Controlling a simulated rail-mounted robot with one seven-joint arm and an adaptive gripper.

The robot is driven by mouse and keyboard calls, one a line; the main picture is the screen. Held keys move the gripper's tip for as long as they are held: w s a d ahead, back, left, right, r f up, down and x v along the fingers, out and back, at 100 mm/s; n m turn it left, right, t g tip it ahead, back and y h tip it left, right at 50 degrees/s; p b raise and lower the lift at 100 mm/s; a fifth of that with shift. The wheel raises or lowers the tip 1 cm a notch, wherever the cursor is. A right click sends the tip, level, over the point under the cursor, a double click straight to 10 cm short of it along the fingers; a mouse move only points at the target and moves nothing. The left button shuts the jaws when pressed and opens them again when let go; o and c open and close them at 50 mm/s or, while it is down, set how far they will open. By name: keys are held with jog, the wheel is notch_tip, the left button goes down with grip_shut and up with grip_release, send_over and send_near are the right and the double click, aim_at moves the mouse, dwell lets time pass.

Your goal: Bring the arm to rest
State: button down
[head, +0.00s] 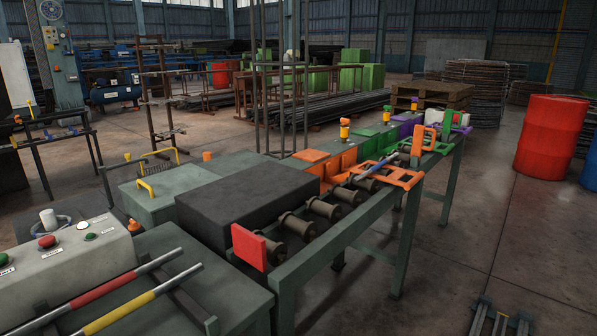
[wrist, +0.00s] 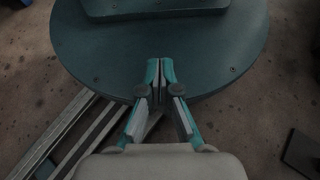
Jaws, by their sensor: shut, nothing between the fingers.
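My gripper (wrist: 160,72) shows in the wrist view with its teal-edged fingers together and nothing between them. It points away from the camera, touching no loose object that I can see. Neither my arm nor my gripper can be made out in the head view.
The roller bench (head: 345,225) has an orange frame (head: 400,178) and a red plate (head: 249,248) at its near end. A control box (head: 65,255) and red and yellow bars (head: 140,307) are at left. A red drum (head: 550,136) stands right. Open floor (head: 480,230) lies right of the bench.

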jog(key=s+f+g+b, duration=0.2)
jog(key=s+f, duration=0.1)
jog(key=s, duration=0.6)
jog(key=w+r+t+p, duration=0.3)
jog(key=r+p, duration=0.5)
jog(key=p, duration=0.6)
jog(key=w+r+t+p, duration=0.4)
jog(key=w+r+p, duration=0.2)
jog(key=p, duration=0.7)
notch_tip(320, 180, up, 2)
jog(key=shift+w+a+n+t+h+p, duration=0.2)
jog(key=shift+a+n+t+h+p, duration=0.1)
jog(key=shift+a+p, duration=0.15)
